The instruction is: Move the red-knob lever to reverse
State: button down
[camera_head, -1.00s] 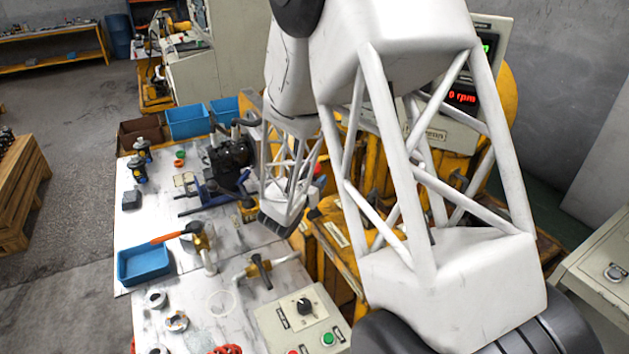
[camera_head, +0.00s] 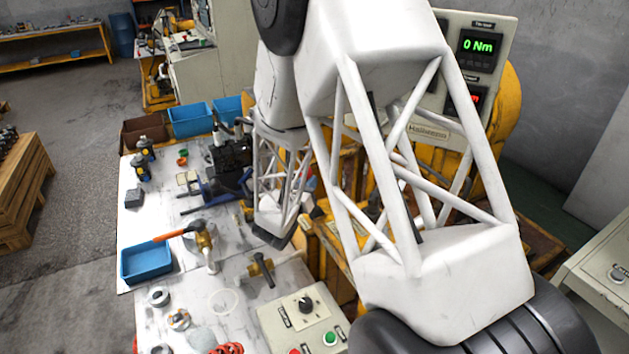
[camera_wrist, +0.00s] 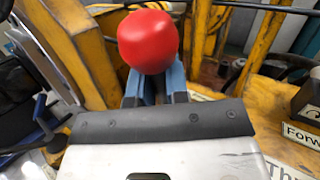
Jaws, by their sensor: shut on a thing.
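The red knob (camera_wrist: 148,41) of the lever shows large in the wrist view, at the top centre. My gripper (camera_wrist: 157,85) is shut on the red knob; its blue-grey fingers reach up to the knob's underside and the knob hides the fingertips. The lever's shaft is hidden in this view. In the head view my arm covers most of the lever, and only a small bit of red shows beside my wrist. A plate reading "Forward" (camera_wrist: 302,136) is at the right edge of the wrist view. No "Reverse" label can be read.
Yellow frame bars (camera_wrist: 262,42) stand close behind and beside the knob. In the head view, a control box (camera_head: 303,318) with a dial and buttons is at the front. A blue tray (camera_head: 147,262) and tools lie on the bench to the left. A display reads "0 Nm" (camera_head: 478,47).

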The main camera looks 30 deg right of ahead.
jog(key=shift+a+f+n+t+h, duration=0.3)
jog(key=shift+a+n+t, duration=0.25)
jog(key=shift+a, duration=0.2)
jog(key=shift+a+f+n+t+h, duration=0.3)
jog(key=shift+a+n+t, duration=0.25)
jog(key=shift+a, duration=0.2)
jog(key=c, duration=1.1)
grip_release()
jog(key=shift+s+a, duration=0.1)
jog(key=shift+v, duration=3.75)
jog(key=shift+r, duration=0.1)
